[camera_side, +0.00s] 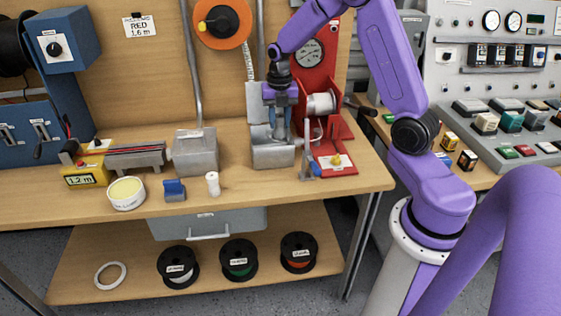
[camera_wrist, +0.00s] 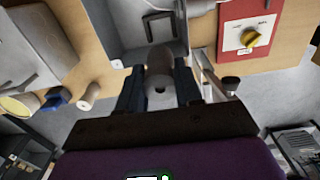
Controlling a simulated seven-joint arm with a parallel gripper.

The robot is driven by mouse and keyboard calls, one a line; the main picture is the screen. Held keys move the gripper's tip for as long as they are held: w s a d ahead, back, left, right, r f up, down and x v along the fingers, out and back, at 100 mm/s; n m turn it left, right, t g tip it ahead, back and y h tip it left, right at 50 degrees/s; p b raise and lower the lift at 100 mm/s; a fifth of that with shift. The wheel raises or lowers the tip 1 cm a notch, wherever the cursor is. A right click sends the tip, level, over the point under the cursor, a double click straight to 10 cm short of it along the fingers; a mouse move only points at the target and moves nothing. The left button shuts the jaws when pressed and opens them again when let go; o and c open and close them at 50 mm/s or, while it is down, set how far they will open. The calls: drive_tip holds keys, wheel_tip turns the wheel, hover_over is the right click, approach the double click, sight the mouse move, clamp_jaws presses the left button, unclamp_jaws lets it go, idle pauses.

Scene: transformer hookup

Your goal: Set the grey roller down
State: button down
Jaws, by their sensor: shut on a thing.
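The grey roller (camera_wrist: 160,92) is between the two dark fingers of my gripper (camera_wrist: 159,88) in the wrist view, its round end with a small hole facing the camera. My gripper is shut on it. In the side view my gripper (camera_side: 280,130) points down at the grey open metal box (camera_side: 272,157) on the bench. The fingers hide most of the roller there, and I cannot tell whether it touches the box. The wrist view shows the box (camera_wrist: 118,32) just beyond the roller, with a dark U-shaped bracket inside it.
A red press-like stand (camera_side: 335,135) with a gauge and a yellow knob is close on the right. Another grey box (camera_side: 195,155) stands to the left. A white spool (camera_side: 213,184), a blue block (camera_side: 174,190) and a round tin (camera_side: 126,193) are near the front edge.

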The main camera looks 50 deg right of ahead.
drive_tip(key=shift+w+d+f, duration=0.15)
drive_tip(key=shift+d+f, duration=0.05)
drive_tip(key=shift+d, duration=0.25)
wheel_tip(320, 180, down, 10)
drive_tip(key=shift+w+r, duration=0.1)
drive_tip(key=c, duration=1)
unclamp_jaws()
drive_tip(key=shift+c, duration=0.2)
